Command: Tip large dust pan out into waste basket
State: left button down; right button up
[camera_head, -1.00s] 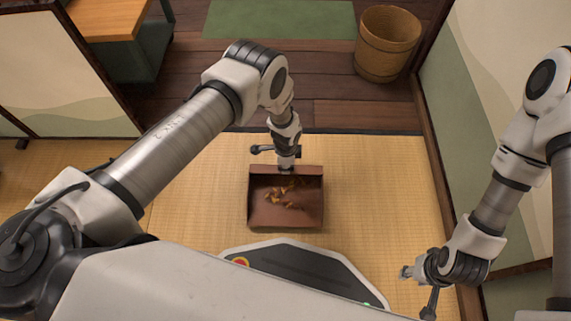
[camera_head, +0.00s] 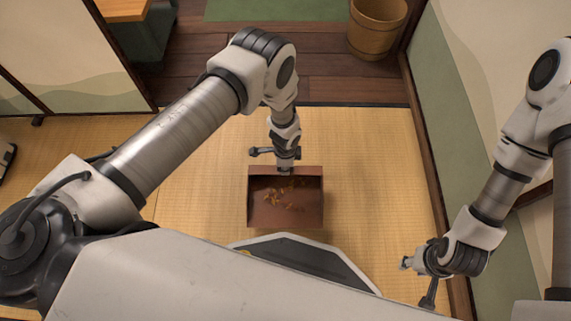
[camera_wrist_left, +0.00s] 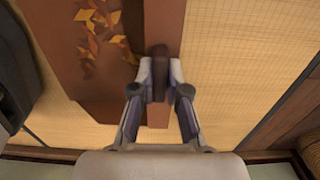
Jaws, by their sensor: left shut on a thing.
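The large dust pan (camera_head: 262,216) is a reddish-brown tray with several orange and brown leaf-like scraps lying in it. It is in the middle of the head view, above the tatami. My left gripper (camera_head: 286,168) is at its far edge. In the left wrist view the fingers (camera_wrist_left: 160,80) are shut on a dark upright handle of the dust pan (camera_wrist_left: 145,30). The waste basket (camera_head: 376,32) is a round wooden tub at the upper right of the head view, well beyond the dust pan. My right gripper (camera_head: 420,268) is at the lower right, away from the dust pan; its fingertips are small in view.
Tatami (camera_head: 380,150) around the dust pan is clear. A dark wooden floor (camera_head: 310,85) starts beyond its black edge. A wall panel (camera_head: 450,110) runs along the right side. A low cabinet (camera_head: 140,30) and a green mat (camera_head: 270,8) are at the back.

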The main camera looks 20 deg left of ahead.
notch_tip(320, 180, up, 23)
jog(key=p, duration=2.1)
